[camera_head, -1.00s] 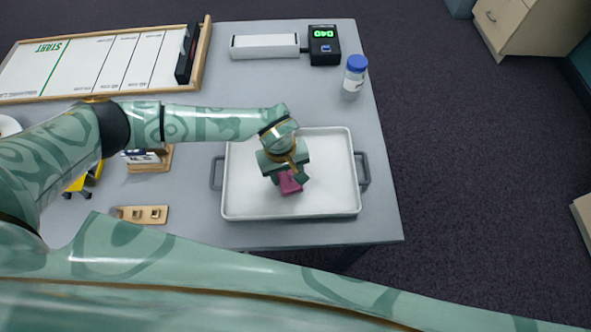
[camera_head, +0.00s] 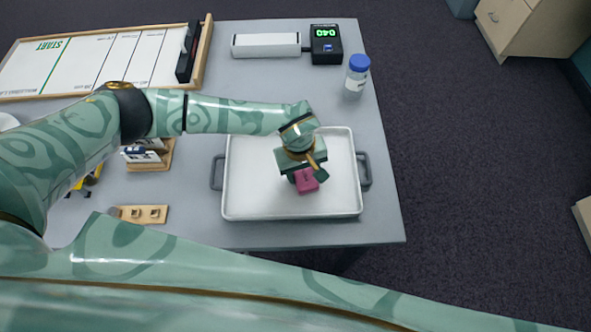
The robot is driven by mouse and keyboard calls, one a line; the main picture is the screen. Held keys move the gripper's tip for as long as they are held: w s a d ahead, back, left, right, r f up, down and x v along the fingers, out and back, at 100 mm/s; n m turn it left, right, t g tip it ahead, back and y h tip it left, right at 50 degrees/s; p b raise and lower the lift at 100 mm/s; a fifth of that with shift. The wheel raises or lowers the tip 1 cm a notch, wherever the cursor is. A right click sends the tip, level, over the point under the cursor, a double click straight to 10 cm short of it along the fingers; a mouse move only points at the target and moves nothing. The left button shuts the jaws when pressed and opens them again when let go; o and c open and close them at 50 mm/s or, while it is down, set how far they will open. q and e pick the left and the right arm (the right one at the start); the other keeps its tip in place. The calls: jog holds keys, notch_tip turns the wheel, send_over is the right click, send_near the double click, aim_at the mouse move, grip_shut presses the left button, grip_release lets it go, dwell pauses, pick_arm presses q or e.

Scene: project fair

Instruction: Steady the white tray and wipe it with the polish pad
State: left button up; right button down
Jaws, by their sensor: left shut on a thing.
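The white tray (camera_head: 255,195) lies on the grey table, with a dark grey handle at its left and right ends. My left gripper (camera_head: 307,178) is over the right half of the tray, shut on the pink polish pad (camera_head: 307,182). The pad is at the tray floor or just above it; I cannot tell if it touches. The gripper hides part of the pad and of the tray behind it. My right gripper is not in view.
A jar with a blue lid (camera_head: 357,76) stands behind the tray at right. A digital display box (camera_head: 326,45) and a white bar (camera_head: 266,45) are at the back. A wooden holed block (camera_head: 142,214) lies left of the tray. The table's right edge is close.

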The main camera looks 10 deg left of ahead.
aim_at(286, 180)
pick_arm(q)
jog(key=shift+w+d+f, duration=0.15)
jog(key=shift+w+d, duration=0.05)
jog(key=shift+d, duration=0.5)
jog(key=shift+r, duration=0.25)
jog(key=shift+s+a+r+p, duration=0.1)
jog(key=shift+s+a+p, duration=0.1)
jog(key=shift+a+p, duration=0.35)
jog(key=shift+s+a+r+p, duration=0.1)
jog(key=shift+s+a+p, duration=0.15)
jog(key=shift+a, duration=0.55)
jog(key=shift+s+a+f+p, duration=0.2)
jog(key=shift+a+p, duration=0.1)
jog(key=shift+a, duration=0.55)
jog(key=shift+s+a+f+p, duration=0.1)
jog(key=shift+s+a+p, duration=0.15)
jog(key=shift+a, duration=0.6)
notch_tip(286, 180, up, 6)
jog(key=p, duration=0.4)
jog(key=shift+p, duration=0.35)
